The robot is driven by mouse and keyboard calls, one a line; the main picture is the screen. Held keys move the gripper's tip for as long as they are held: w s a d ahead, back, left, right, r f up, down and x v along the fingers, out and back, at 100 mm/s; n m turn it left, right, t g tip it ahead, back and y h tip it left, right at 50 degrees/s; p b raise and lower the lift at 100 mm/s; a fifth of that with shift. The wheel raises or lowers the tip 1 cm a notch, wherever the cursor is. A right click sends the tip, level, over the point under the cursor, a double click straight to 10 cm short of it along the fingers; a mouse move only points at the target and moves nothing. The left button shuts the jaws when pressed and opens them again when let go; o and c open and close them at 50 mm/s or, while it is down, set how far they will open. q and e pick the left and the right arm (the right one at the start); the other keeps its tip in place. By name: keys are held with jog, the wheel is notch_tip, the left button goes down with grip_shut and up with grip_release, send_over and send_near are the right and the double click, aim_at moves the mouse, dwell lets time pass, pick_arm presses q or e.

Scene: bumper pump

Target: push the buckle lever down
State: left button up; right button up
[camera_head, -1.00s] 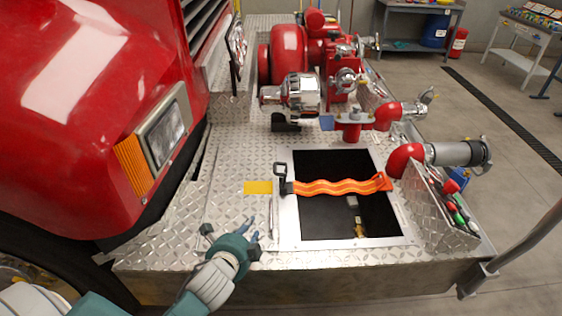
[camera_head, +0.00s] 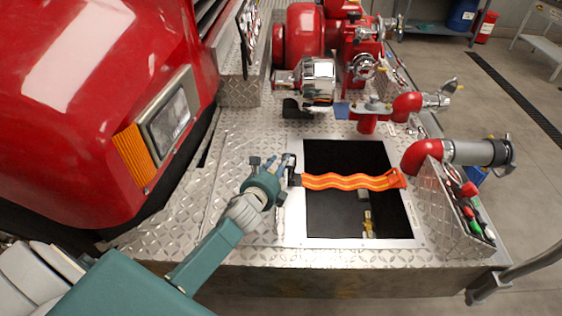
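An orange strap (camera_head: 350,181) with yellow stripes runs across a dark square opening in the diamond-plate bumper. Its black buckle (camera_head: 294,178) is at the strap's left end, on the opening's left frame edge. My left gripper (camera_head: 283,166) is at the buckle, with its fingers over or beside it. The fingers hide most of the buckle and its lever, and I cannot tell whether they touch or hold it. My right gripper is not in view.
The opening's metal frame (camera_head: 295,228) lies flat on the bumper. A red truck body (camera_head: 90,90) stands on the left. Red pump pipes (camera_head: 410,104) and a silver-ended red outlet (camera_head: 470,152) stand behind and to the right. A tray-like side panel (camera_head: 440,200) holds small coloured items.

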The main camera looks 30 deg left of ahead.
pick_arm(q)
jog(key=shift+w+f, duration=0.1)
jog(key=shift+w, duration=0.45)
jog(key=c, duration=0.7)
grip_shut()
jog(key=shift+w, duration=0.1)
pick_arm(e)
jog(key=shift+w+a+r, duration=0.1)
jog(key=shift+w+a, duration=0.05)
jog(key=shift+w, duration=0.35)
